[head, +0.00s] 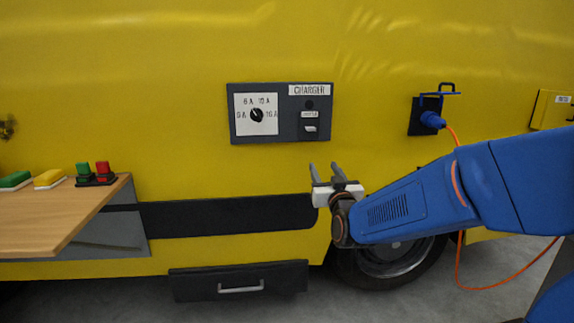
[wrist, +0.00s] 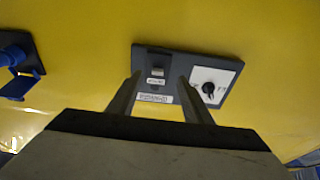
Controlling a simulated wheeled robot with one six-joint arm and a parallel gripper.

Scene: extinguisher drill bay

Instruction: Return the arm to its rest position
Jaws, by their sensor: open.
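My gripper (head: 325,170) is at the end of my blue arm, in front of the yellow vehicle side, just below the charger panel (head: 318,90). Its two fingers are apart, with nothing between them. In the wrist view my gripper (wrist: 160,95) shows both fingers spread, with the charger panel (wrist: 185,62) beyond them. The panel is dark grey, with a white dial plate carrying a black knob (head: 257,115) and a light rocker switch (head: 310,128). The wrist view also shows the switch (wrist: 157,71) and knob (wrist: 208,88). I cannot tell the exact gap to the panel.
A blue plug (head: 432,119) sits in a socket right of the panel, its orange cable (head: 500,288) hanging behind my arm. A wooden table (head: 60,215) with coloured buttons stands at left. A drawer (head: 238,280) and a wheel (head: 390,262) are below. A yellow box (head: 552,110) is at far right.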

